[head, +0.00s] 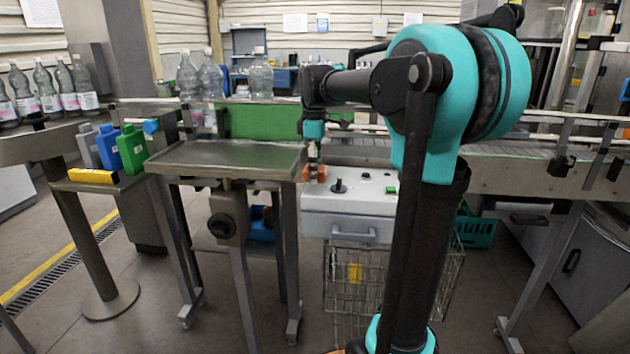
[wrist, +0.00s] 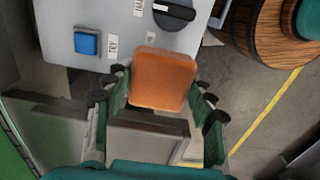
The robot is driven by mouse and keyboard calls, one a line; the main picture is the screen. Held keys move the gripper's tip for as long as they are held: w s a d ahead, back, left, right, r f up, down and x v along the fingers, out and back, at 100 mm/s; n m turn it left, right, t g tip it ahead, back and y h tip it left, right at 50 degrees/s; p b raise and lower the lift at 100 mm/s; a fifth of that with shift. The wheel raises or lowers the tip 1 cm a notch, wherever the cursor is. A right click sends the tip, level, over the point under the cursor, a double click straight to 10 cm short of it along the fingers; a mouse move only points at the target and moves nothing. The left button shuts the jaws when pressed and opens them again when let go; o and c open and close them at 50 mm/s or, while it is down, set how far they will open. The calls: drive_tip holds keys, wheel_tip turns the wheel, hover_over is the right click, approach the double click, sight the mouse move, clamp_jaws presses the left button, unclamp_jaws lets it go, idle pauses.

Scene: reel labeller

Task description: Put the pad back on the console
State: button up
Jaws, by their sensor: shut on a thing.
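The console (head: 350,200) is a pale grey box with a black knob, a green button and a drawer-like handle at its front. In the wrist view the console (wrist: 70,18) shows a blue button and a black knob. The pad (wrist: 163,78) is an orange rounded block between the fingers of my gripper (wrist: 158,90), which is shut on it. In the head view my gripper (head: 313,158) points down at the console's back left corner, with the orange pad (head: 320,172) partly hidden there. The pad overlaps the console's edge in the wrist view; I cannot tell whether they touch.
A bare metal table (head: 225,155) stands just left of the console. A shelf with blue, green and yellow blocks (head: 130,148) is farther left. A wire basket (head: 385,280) is below the console. A conveyor (head: 520,170) runs behind to the right. Bottles (head: 260,78) stand at the back.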

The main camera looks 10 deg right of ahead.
drive_tip(key=shift+f, duration=1.55)
drive_tip(key=shift+f, duration=0.15)
drive_tip(key=o, duration=1.3)
wheel_tip(320, 180, up, 12)
drive_tip(key=shift+r, duration=0.2)
